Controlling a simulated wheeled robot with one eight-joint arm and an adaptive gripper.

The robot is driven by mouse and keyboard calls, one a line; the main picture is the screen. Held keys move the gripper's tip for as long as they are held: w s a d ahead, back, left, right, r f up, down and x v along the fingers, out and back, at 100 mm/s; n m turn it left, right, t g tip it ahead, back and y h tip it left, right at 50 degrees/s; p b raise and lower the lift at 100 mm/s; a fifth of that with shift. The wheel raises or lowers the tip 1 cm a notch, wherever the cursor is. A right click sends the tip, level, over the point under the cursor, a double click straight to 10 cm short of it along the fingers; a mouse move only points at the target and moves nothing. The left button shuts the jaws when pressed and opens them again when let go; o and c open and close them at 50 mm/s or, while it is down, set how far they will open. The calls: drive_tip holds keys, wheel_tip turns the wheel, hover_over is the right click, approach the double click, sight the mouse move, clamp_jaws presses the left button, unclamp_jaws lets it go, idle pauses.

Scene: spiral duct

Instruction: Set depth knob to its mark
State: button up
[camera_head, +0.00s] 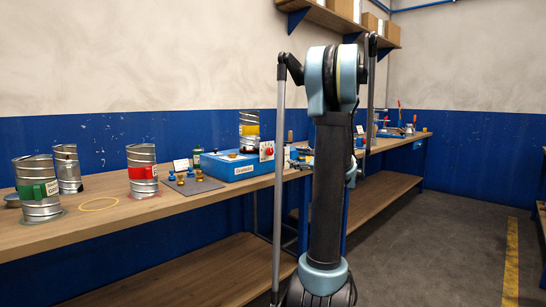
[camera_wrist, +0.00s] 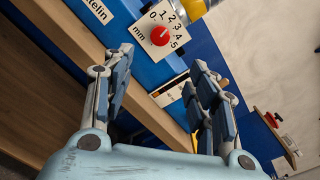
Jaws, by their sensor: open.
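A round red knob (camera_wrist: 159,36) sits on a white dial plate (camera_wrist: 174,24) marked 0 to 5 on the front of a blue machine (camera_wrist: 145,70). Which number the knob points to is too small to tell. The red knob also shows in the head view (camera_head: 267,151) on the right end of the blue machine (camera_head: 236,163). My gripper (camera_wrist: 160,62) is open and empty in the wrist view, its fingers spread wide. The knob appears just beyond the fingertips, between their lines; no contact shows.
A white plate with a dark strip (camera_wrist: 171,90) is below the dial. A duct piece with a yellow band (camera_head: 249,130) stands behind the machine.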

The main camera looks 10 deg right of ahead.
sight(271, 152)
drive_tip(key=shift+n, duration=0.6)
drive_tip(key=x, duration=1.7)
drive_tip(key=shift+s, duration=0.1)
drive_tip(key=c, duration=1.1)
